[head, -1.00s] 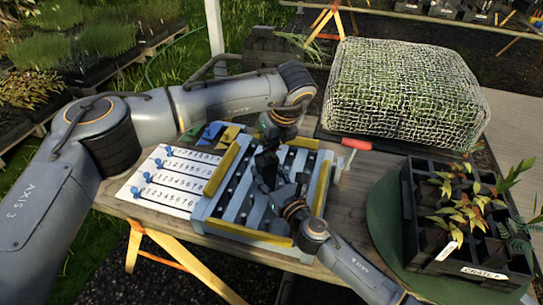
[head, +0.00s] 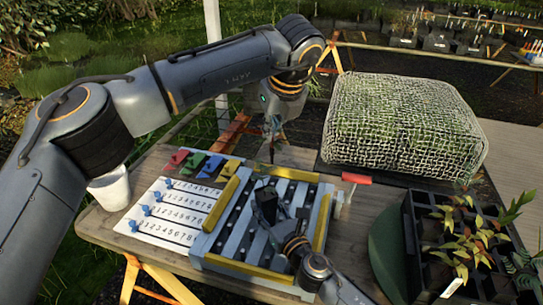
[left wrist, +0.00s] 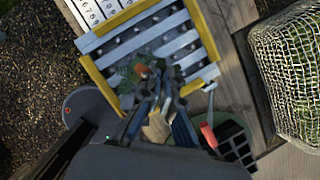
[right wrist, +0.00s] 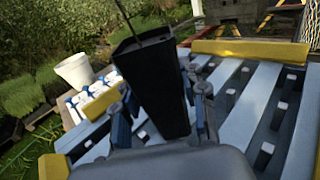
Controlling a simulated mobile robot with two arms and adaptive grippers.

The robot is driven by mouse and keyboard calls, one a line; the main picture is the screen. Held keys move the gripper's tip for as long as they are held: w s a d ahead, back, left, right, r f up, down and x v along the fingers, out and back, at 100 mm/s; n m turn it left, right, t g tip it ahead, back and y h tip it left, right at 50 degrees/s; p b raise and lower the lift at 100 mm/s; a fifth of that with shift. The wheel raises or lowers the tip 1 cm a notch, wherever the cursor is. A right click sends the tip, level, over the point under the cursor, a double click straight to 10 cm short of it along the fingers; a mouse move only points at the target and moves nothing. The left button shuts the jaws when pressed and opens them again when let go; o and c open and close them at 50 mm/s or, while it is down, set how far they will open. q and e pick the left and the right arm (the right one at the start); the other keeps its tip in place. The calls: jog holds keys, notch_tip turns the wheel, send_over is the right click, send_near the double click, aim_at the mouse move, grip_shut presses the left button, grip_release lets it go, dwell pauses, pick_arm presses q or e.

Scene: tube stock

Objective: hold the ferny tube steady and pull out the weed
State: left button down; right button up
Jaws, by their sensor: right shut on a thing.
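My right gripper (right wrist: 160,105) is shut on a tall black tube (right wrist: 155,85), whose sides lie between its fingers. The tube leans slightly in the right wrist view, and a thin dark stem or strand rises above its top. In the head view the tube (head: 265,205) stands dark over the slatted rack (head: 225,215). My left gripper (head: 272,150) hangs above and behind the tube, apart from it. In the left wrist view, blurred green leaves with an orange spot (left wrist: 142,70) show by the fingertips; I cannot tell whether they are held. The weed cannot be told apart.
A numbered white board (head: 175,210) with blue pegs lies left of the rack, a white pot (head: 110,188) behind it. Coloured tags (head: 205,165) lie behind. A red-handled tool (head: 356,179), a netted block (head: 400,130) and a black plant crate (head: 415,250) are to the right.

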pick_arm(q)
notch_tip(320, 180, up, 4)
jog(key=shift+r, duration=0.1)
pick_arm(e)
jog(key=o, duration=1.4)
jog(key=shift+c, duration=0.2)
